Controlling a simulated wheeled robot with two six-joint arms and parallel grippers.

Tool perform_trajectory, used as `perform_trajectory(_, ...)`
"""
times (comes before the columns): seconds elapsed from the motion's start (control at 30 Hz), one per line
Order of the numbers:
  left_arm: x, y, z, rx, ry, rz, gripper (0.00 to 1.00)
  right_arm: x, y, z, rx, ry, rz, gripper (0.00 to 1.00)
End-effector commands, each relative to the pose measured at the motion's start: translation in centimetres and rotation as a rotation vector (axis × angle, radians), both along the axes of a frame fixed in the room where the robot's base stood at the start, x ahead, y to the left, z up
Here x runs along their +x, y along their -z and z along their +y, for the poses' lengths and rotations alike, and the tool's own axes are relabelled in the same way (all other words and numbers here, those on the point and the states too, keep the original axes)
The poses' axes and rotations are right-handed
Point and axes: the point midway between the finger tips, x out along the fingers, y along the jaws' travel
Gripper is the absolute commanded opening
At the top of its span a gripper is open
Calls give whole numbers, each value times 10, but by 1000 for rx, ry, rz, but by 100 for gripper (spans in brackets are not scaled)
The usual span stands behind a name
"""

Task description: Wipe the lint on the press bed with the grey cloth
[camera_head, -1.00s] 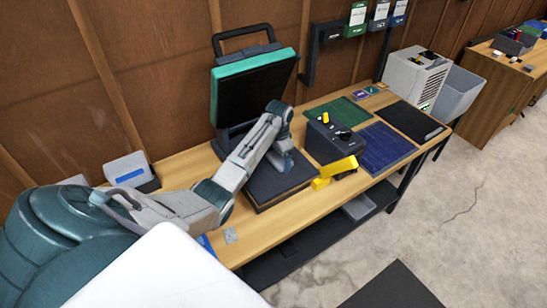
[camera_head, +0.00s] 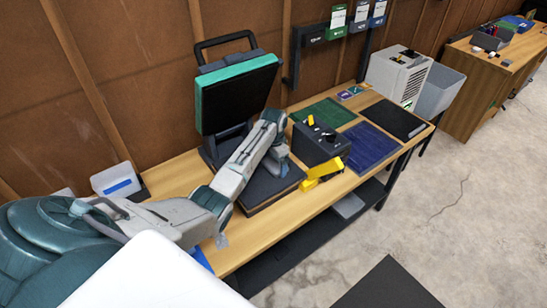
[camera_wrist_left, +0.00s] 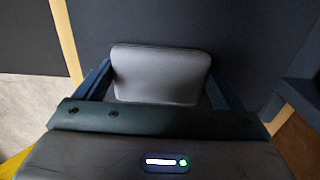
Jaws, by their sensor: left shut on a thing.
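The press stands on the wooden bench with its teal-edged lid (camera_head: 238,95) raised. Its dark flat bed (camera_head: 262,193) lies in front of the lid. My left gripper (camera_head: 282,166) is over the bed's right part, pointing down. In the left wrist view it is shut on the grey cloth (camera_wrist_left: 160,73), a rounded grey pad between the fingers, with the dark bed filling the view behind it. I cannot make out the lint. In the head view the cloth is hidden by the gripper. My right gripper is not in view.
A black control box (camera_head: 320,143) and a yellow object (camera_head: 325,171) stand close right of the bed. Green (camera_head: 324,113) and blue (camera_head: 370,145) mats and a black panel (camera_head: 394,119) lie further right. A white box (camera_head: 117,181) stands at the left.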

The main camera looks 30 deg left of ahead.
Motion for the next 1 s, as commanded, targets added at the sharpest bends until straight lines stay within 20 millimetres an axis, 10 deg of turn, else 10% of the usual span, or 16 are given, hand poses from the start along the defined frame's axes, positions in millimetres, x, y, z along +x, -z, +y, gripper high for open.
perform_trajectory(1.0, -69, 1, 24, 2, -1, 8, 69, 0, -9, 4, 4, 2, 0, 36)
